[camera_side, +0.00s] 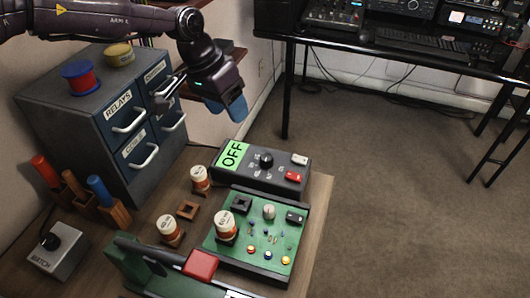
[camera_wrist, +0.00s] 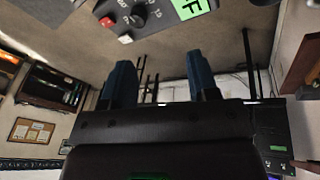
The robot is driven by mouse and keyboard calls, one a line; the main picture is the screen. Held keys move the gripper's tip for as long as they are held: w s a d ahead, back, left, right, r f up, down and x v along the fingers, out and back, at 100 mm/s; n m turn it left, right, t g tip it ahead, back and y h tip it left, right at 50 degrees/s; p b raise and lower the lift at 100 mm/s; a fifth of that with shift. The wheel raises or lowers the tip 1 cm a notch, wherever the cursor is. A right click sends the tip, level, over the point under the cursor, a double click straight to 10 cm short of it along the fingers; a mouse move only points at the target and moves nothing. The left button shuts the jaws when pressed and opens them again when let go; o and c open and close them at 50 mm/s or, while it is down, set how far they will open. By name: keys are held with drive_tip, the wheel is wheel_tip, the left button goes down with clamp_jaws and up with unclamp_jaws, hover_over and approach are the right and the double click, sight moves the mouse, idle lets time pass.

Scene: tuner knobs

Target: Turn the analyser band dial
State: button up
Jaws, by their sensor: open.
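The analyser (camera_side: 262,181) is a dark box on the bench with a green panel reading OFF (camera_side: 233,155). Its black round dial (camera_side: 266,160) has small markings around it; the dial also shows near the top of the wrist view (camera_wrist: 138,20). A white button (camera_side: 300,159) and a red button (camera_side: 293,177) sit to the dial's right. My gripper (camera_side: 236,108) hangs above and to the left of the dial in the side view, clear of the box. Its two blue fingers stand apart and empty in the wrist view (camera_wrist: 160,75).
A green circuit board (camera_side: 235,250) with parts lies in front of the analyser. A blue drawer cabinet (camera_side: 110,115) is at the left. A grey box with another black knob (camera_side: 62,252) is at lower left.

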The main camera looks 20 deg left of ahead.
sight(266, 157)
drive_tip(key=d+f+m, duration=0.2)
drive_tip(key=f+m, duration=0.1)
drive_tip(key=d+f+m, duration=0.3)
drive_tip(key=f, duration=0.1)
drive_tip(key=w+d+f+m+h, duration=0.1)
drive_tip(key=d+f+m, duration=0.1)
drive_tip(key=f+m, duration=0.1)
drive_tip(key=shift+d+f, duration=0.15)
drive_tip(key=shift+f, duration=0.6)
drive_tip(key=shift+c, duration=0.2)
drive_tip(key=c, duration=0.8)
drive_tip(key=shift+s+n+t+y, duration=0.1)
drive_tip(key=shift+n+t+y, duration=0.25)
drive_tip(key=shift+n, duration=0.75)
drive_tip(key=shift+s+n+t+y, duration=0.1)
drive_tip(key=shift+n+t+y, duration=0.25)
drive_tip(key=shift+n, duration=0.75)
drive_tip(key=shift+c, duration=0.2)
drive_tip(key=o, duration=0.9)
drive_tip(key=shift+w, duration=0.1)
